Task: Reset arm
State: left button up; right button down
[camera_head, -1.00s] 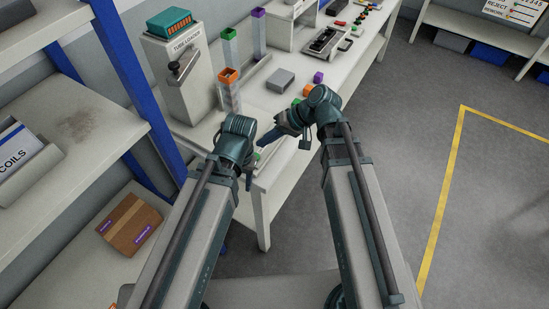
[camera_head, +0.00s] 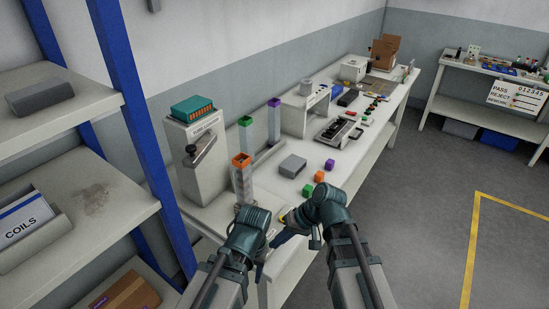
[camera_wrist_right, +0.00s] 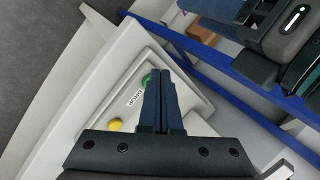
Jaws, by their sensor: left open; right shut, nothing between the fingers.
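My right gripper (camera_head: 276,241) reaches left from its wrist over the near end of the workbench (camera_head: 222,214). In the right wrist view its two dark blue fingers (camera_wrist_right: 161,100) are together with nothing between them. My left gripper (camera_head: 261,272) is lower, near the bench's front edge, pointing down. It is open and empty; its fingertips are small and partly hidden. Part of it shows top right in the right wrist view.
On the bench stand the tube loader (camera_head: 203,150), an orange-topped tower (camera_head: 242,180), a grey block (camera_head: 292,166), and green (camera_head: 308,190), orange (camera_head: 319,177) and purple (camera_head: 330,165) cubes. A blue-posted shelf (camera_head: 85,190) is at left. Open floor lies right.

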jog(key=s+d+f+n+h, duration=0.2)
jog(key=s+d+f+h, duration=0.1)
jog(key=s+h, duration=0.4)
jog(key=shift+s+d+f+n+g+h, duration=0.3)
jog(key=shift+d+h, duration=0.2)
jog(key=shift+h, duration=0.1)
